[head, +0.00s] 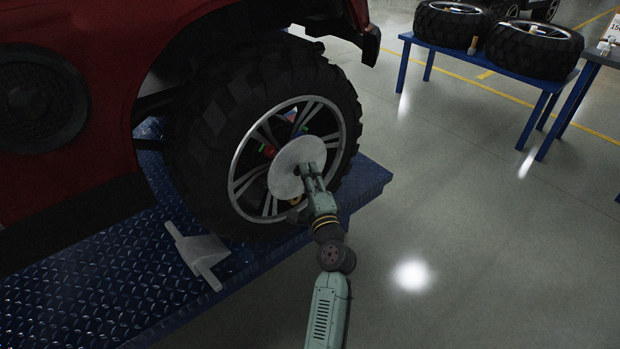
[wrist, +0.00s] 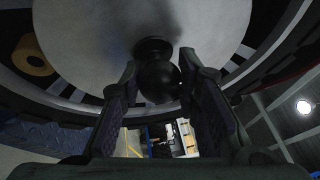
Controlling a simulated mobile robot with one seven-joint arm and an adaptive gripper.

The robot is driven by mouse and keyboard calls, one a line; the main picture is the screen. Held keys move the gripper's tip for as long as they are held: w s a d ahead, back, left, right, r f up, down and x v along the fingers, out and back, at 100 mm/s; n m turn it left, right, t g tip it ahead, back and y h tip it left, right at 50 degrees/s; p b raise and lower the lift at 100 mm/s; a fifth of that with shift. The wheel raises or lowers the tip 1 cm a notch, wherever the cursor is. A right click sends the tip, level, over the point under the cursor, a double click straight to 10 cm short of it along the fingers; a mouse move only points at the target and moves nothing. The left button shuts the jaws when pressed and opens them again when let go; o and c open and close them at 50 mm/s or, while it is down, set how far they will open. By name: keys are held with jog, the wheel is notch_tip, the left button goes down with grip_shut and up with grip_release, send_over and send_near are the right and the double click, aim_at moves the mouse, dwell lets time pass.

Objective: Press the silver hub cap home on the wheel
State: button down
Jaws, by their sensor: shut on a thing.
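The silver hub cap (head: 290,172) is a flat round disc in front of the middle of the wheel (head: 215,135), tilted a little in the head view. My gripper (head: 311,176) is shut on the dark round knob (wrist: 157,76) on the cap's outer face. In the wrist view the cap (wrist: 95,28) fills the top, with the fingers on both sides of the knob. The cap hides the hub centre and most of the inner spokes. I cannot tell whether its back touches the wheel.
The wheel is on a red vehicle (head: 95,120) over a blue tread-plate platform (head: 90,285). A grey chock-like block (head: 200,252) lies left of the wheel. Small red (head: 269,151) and green parts show behind the cap. A blue table (head: 480,68) holds tyres at the back right. The floor at right is clear.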

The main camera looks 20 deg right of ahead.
jog(key=shift+w+a+r, duration=0.1)
jog(key=shift+w+a, duration=0.15)
jog(key=shift+w, duration=0.35)
jog(key=shift+w+a, duration=0.25)
jog(key=shift+w, duration=0.35)
jog(key=c, duration=1.1)
grip_release()
